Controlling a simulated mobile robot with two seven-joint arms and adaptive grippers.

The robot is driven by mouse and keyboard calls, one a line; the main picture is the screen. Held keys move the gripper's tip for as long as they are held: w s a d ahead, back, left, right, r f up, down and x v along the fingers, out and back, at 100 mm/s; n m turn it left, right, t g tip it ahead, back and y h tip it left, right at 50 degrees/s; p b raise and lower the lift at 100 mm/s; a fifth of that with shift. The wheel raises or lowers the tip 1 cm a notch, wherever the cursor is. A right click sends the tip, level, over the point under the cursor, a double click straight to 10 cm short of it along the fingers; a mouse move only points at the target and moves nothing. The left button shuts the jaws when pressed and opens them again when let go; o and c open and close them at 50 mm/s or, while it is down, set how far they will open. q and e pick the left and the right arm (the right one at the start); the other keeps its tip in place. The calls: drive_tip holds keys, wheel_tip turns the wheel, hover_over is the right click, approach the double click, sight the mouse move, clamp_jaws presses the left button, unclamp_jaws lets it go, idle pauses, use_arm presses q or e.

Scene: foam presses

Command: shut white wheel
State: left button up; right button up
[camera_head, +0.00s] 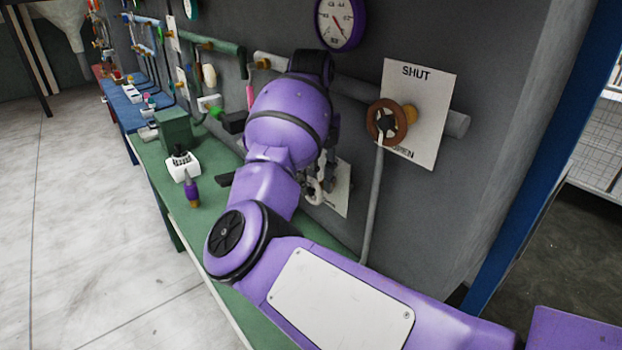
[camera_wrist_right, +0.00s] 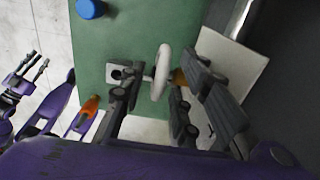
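The white wheel (camera_wrist_right: 161,72) shows nearly edge-on in the right wrist view, in front of a white plate (camera_wrist_right: 228,68). My right gripper (camera_wrist_right: 155,98) is open, with one finger on each side of the wheel; gaps show between the fingers and the rim. In the head view my purple right arm covers much of this spot. Part of the white wheel (camera_head: 315,193) shows there below the right gripper (camera_head: 325,172), with its plate (camera_head: 342,190) behind. My left gripper (camera_wrist_right: 30,68) is at the left of the wrist view, with its fingers apart and empty.
A brown wheel (camera_head: 387,121) on a SHUT/OPEN plate (camera_head: 425,90) and a purple gauge (camera_head: 341,22) are on the grey wall. The green bench (camera_head: 160,180) holds a white block with a black knob (camera_head: 183,166). A blue cylinder (camera_wrist_right: 89,8) stands in the wrist view.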

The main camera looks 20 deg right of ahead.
clamp_jaws()
drive_tip(key=shift+s+r+t+y+p, duration=0.35)
drive_tip(key=shift+r+t+p, duration=0.25)
drive_tip(key=shift+p, duration=0.25)
drive_tip(key=shift+d+f+t, duration=0.15)
drive_tip(key=shift+f+t, duration=0.3)
drive_tip(key=shift+t, duration=0.15)
drive_tip(key=shift+f, duration=0.15)
unclamp_jaws()
use_arm(q)
drive_tip(key=shift+w+d+r, duration=0.15)
drive_tip(key=shift+w+r, duration=0.15)
drive_tip(key=shift+r, duration=0.2)
drive_tip(key=shift+w+d+r, duration=0.15)
drive_tip(key=shift+w+r, duration=0.15)
drive_tip(key=shift+r, duration=0.15)
drive_tip(key=shift+w+r, duration=0.1)
